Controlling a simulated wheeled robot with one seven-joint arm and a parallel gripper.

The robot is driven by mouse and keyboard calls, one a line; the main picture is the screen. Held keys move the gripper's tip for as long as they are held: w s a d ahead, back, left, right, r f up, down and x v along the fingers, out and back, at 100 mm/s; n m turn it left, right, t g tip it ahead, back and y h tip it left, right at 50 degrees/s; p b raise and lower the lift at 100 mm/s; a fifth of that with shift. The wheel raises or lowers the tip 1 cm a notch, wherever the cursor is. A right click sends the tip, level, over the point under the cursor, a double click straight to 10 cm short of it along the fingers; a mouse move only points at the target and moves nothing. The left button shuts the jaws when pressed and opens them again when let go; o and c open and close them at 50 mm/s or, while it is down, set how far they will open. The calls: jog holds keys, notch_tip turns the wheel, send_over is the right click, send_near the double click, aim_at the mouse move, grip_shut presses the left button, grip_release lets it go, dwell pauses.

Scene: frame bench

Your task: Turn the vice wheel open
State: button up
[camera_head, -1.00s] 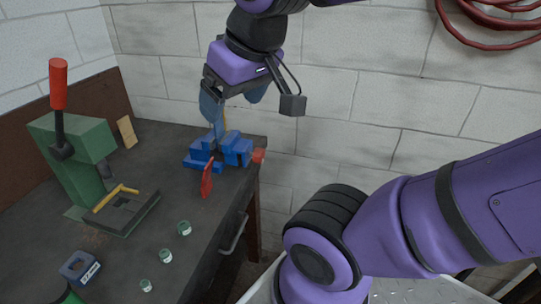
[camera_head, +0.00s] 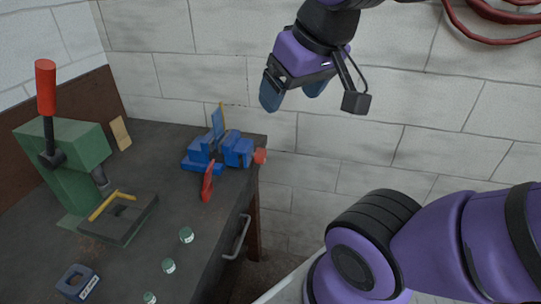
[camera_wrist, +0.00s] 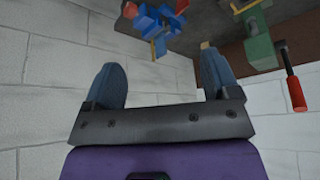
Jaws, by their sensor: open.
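The blue vice (camera_head: 222,150) sits near the right end of the dark bench. A red wheel or knob (camera_head: 260,156) is at its right end, and a red lever-like part (camera_head: 207,182) stands at its front. The vice also shows at the top of the wrist view (camera_wrist: 157,22), with a red part at its upper edge. My gripper (camera_head: 292,98) is open and empty, with blue fingers. It is up and to the right of the vice, apart from it, in front of the wall. Its two fingers show spread in the wrist view (camera_wrist: 158,82).
A green press (camera_head: 68,165) with a red-handled lever stands at the left of the bench (camera_head: 180,225). A dark tray with a yellow bar, several small green-white pieces and a blue-grey block (camera_head: 78,282) lie nearer. A drawer handle (camera_head: 238,238) sticks out at the bench front.

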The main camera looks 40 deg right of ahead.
jog(key=w+f+m+g+y, duration=0.6)
jog(key=w+f+m, duration=0.3)
jog(key=f+m, duration=0.1)
jog(key=m+t+y, duration=0.5)
jog(key=m+t, duration=1)
jog(key=m, duration=1.1)
send_near(265, 157)
jog(key=x, duration=1.1)
jog(key=shift+s+r, duration=0.1)
jog(key=shift+r, duration=0.05)
jog(key=shift+c, duration=0.2)
jog(key=c, duration=0.9)
